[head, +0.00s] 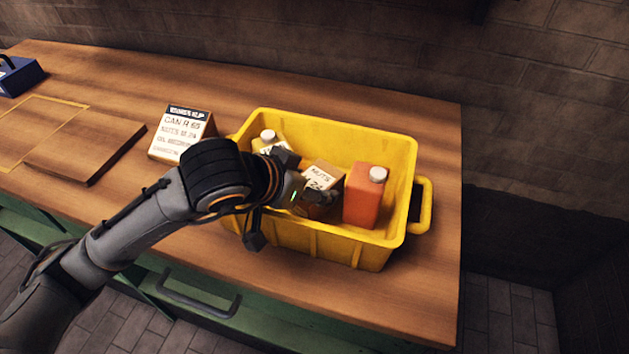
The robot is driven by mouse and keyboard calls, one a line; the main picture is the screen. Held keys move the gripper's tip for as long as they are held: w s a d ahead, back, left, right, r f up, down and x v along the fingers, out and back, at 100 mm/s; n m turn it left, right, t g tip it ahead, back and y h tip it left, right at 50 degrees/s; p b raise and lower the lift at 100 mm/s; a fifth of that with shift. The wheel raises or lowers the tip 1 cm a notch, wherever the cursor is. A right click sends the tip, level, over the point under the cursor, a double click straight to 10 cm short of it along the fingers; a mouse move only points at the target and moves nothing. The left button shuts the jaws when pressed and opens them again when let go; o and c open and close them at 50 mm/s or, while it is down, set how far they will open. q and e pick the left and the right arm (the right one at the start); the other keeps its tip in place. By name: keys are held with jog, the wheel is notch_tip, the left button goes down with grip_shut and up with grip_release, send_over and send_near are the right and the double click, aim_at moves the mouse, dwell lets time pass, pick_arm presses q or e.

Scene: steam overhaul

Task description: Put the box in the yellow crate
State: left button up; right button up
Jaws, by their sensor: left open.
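The yellow crate (345,129) stands on the wooden workbench. A small cardboard box (324,175) labelled "NUTS" is inside the crate, between a white-capped cream bottle (269,138) on the left and an orange bottle (363,196) with a white cap on the right. My left gripper (312,192) reaches over the crate's near left side and is at the box, with its jaws open. The hand covers part of the box, so I cannot tell whether the fingers touch it. My right gripper is not in view.
A work-slip card (181,134) stands left of the crate. A wooden board (85,150) lies further left near a yellow outline, and a blue case (20,76) is at the far left. The bench (437,260) ends right of the crate; its back strip is clear.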

pick_arm(q)
jog(key=p+v, duration=0.2)
jog(key=v, duration=0.8)
jog(key=shift+s+r, duration=0.2)
jog(key=shift+s, duration=0.05)
jog(key=shift+a, duration=0.1)
